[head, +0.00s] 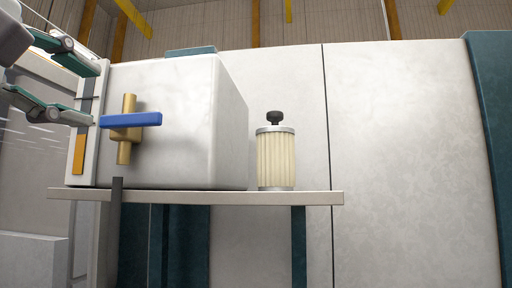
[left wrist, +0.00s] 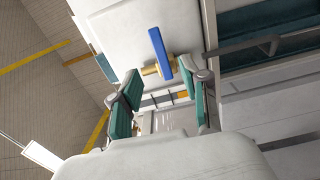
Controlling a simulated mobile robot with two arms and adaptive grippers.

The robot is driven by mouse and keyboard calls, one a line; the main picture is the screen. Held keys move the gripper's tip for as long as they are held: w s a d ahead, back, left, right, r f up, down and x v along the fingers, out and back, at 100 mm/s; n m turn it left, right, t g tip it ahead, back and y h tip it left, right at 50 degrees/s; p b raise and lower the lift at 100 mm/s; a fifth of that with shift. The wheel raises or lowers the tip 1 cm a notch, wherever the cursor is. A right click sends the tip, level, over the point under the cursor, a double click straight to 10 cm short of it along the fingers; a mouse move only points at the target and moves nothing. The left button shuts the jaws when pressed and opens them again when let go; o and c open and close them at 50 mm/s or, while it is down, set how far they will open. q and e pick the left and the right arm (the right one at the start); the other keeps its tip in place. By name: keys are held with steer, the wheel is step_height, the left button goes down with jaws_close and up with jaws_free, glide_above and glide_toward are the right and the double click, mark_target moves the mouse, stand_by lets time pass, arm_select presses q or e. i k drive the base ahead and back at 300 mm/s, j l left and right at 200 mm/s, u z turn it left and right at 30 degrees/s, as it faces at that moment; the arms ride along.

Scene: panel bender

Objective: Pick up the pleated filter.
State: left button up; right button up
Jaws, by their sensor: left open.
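The pleated filter (head: 276,160) is a cream ribbed cylinder with grey end caps and a black knob on top. It stands upright on a light shelf (head: 300,197), just right of a big white box. My left gripper (head: 92,94) is at the upper left in the head view, open and empty, well to the left of the filter. In the left wrist view the open fingers (left wrist: 165,100) have a blue handle beyond them. The filter cannot be made out in that view. My right gripper is not in view.
The white box (head: 185,80) with a blue handle (head: 131,120) on a brass valve stands on the shelf between my left gripper and the filter. A pale panelled wall (head: 410,140) is behind. The shelf's right end is clear.

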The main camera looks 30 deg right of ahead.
mark_target(276, 156)
steer(key=k+l+z, duration=0.1)
steer(key=l+z, duration=0.15)
steer(key=z, duration=0.2)
steer(key=l+z, duration=0.25)
steer(key=z, duration=0.15)
steer(key=l+z, duration=0.25)
steer(key=z, duration=0.2)
steer(key=k+l, duration=0.05)
